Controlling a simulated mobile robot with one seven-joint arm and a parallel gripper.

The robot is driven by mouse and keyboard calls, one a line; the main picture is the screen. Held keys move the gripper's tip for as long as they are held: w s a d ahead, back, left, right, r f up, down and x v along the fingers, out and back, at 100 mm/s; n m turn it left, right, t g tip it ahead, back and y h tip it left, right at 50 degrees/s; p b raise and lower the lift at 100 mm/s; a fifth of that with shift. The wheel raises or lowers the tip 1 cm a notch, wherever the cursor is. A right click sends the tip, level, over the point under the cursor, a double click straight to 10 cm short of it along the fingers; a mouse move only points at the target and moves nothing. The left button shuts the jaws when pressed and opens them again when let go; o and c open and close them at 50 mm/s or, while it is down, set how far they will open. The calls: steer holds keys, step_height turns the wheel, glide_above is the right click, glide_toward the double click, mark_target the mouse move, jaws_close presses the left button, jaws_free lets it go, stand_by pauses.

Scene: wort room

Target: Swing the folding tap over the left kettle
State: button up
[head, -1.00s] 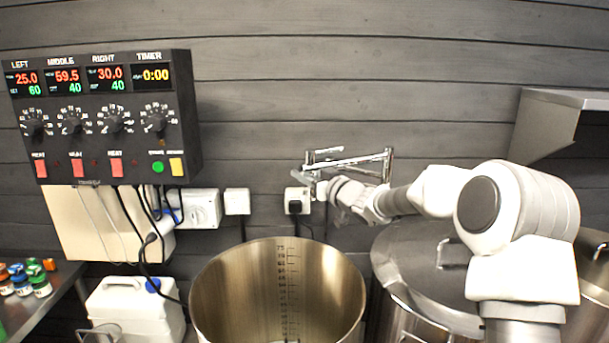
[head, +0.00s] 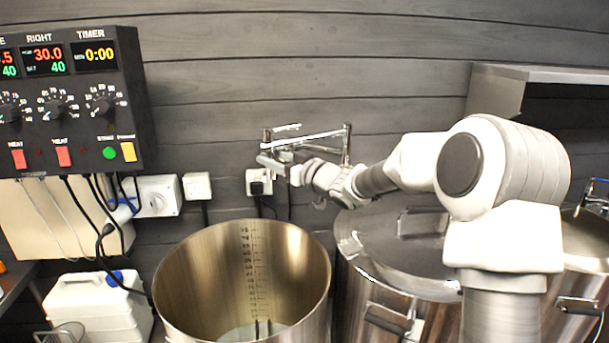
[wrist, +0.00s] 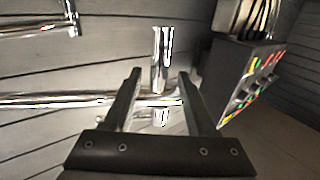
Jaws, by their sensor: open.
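The chrome folding tap (head: 322,135) is fixed to the back wall, with its jointed arm reaching left from its wall post. In the wrist view, a horizontal tap tube (wrist: 55,100) runs to an upright chrome joint (wrist: 161,60). My gripper (head: 268,163) is at the left end of the tap, just below it in the head view. In the wrist view my gripper (wrist: 158,75) is open, with the upright joint showing between its fingers; I cannot tell whether they touch it. The leftmost kettle in view (head: 180,275) is open, below and slightly left of the tap's end.
A lidded kettle (head: 375,240) stands right of the open one, below my arm. The control box (head: 75,110) hangs on the wall at left, with cables below. A white canister (head: 98,305) stands at lower left. A shelf (head: 540,72) juts out at upper right.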

steer(key=b+v, duration=0.1)
steer(key=v, duration=1.1)
steer(key=shift+s, duration=0.15)
steer(key=s+d+f+m+g+h, duration=0.2)
steer(key=s+d+m+h, duration=0.4)
steer(key=s+d+h, duration=0.55)
steer(key=s+a+f+m+g, duration=0.1)
steer(key=s+a+f+g, duration=0.1)
steer(key=s, duration=0.9)
steer(key=s+a+f+m+g, duration=0.1)
steer(key=s+f+g, duration=0.3)
steer(key=s, duration=0.8)
steer(key=shift+s+a, duration=0.25)
steer(key=shift+a, duration=0.5)
